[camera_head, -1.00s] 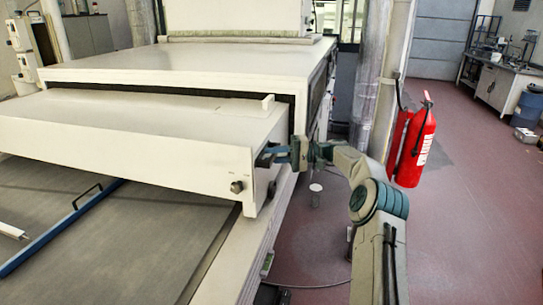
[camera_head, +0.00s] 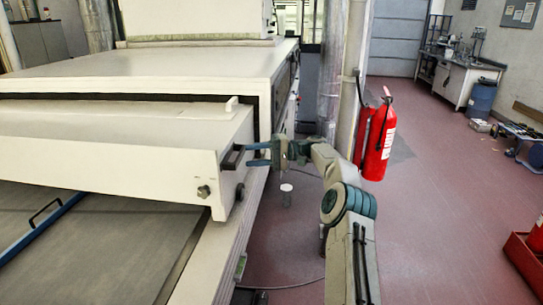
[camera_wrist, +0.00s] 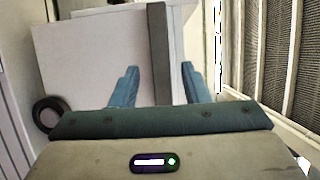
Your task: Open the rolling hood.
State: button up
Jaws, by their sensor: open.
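The rolling hood (camera_head: 110,153) is a long white box cover over the grey belt, in front of the tunnel housing, in the head view. A dark upright bar handle (camera_head: 232,157) sits on its right end face. It also shows in the wrist view as a dark bar (camera_wrist: 159,50) against the white end panel (camera_wrist: 105,55). My gripper (camera_head: 250,155) is open beside that end face, its blue fingers pointing at the handle. In the wrist view, the bar appears between the two spread fingers (camera_wrist: 158,83). I cannot tell whether they touch it.
The tunnel housing (camera_head: 150,70) stands behind the hood. A blue bar with a black handle (camera_head: 45,213) lies across the belt (camera_head: 110,240). A red fire extinguisher (camera_head: 378,140) hangs right of my arm. The red floor (camera_head: 440,220) to the right is largely clear.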

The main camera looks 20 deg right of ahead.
jog(key=d+p, duration=0.6)
jog(key=d, duration=0.1)
jog(key=shift+s+d, duration=0.15)
jog(key=shift+s, duration=0.1)
dwell(0.3)
